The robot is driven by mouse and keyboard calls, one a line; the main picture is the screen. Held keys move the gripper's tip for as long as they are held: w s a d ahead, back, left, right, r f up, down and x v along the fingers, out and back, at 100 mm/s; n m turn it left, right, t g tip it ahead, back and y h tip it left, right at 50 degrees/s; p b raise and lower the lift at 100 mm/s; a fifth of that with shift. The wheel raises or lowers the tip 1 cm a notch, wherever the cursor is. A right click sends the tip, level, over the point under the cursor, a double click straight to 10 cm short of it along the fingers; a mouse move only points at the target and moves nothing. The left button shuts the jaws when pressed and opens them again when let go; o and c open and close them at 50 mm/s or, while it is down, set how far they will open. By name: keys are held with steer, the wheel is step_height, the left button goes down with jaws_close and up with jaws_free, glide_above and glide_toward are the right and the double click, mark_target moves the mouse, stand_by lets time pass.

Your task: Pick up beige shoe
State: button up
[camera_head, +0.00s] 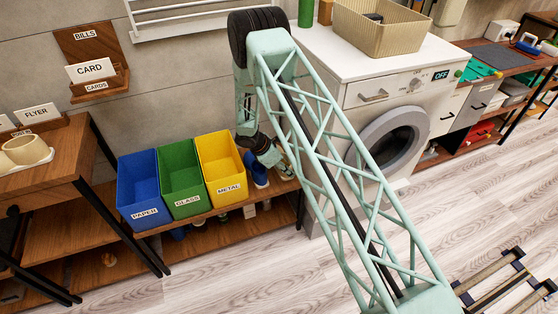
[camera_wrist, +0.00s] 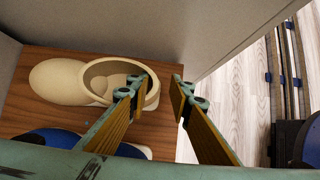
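The beige shoe (camera_wrist: 58,82) lies on a wooden shelf (camera_wrist: 30,115) in the wrist view, toe to the left and its round opening toward my gripper. My gripper (camera_wrist: 161,88) is open. Its left finger overlaps the shoe's opening, and its right finger is to the right of the heel, beyond the shelf edge in the picture. The heel rim shows between the fingers; I cannot tell whether either touches it. In the head view my gripper (camera_head: 268,155) is over the right end of the shelf and hides most of what lies there.
A blue shoe (camera_wrist: 50,140) lies close to the beige one. In the head view the blue PAPER, green GLASS and yellow METAL bins (camera_head: 222,170) stand left of my gripper. The washing machine (camera_head: 345,95) is close on the right. A grey panel (camera_wrist: 215,35) rises beside the shelf.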

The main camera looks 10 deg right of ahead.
jaws_close()
steer(key=shift+r, duration=0.1)
stand_by(0.4)
steer(key=shift+r+p, duration=1.2)
steer(key=shift+r, duration=3.8)
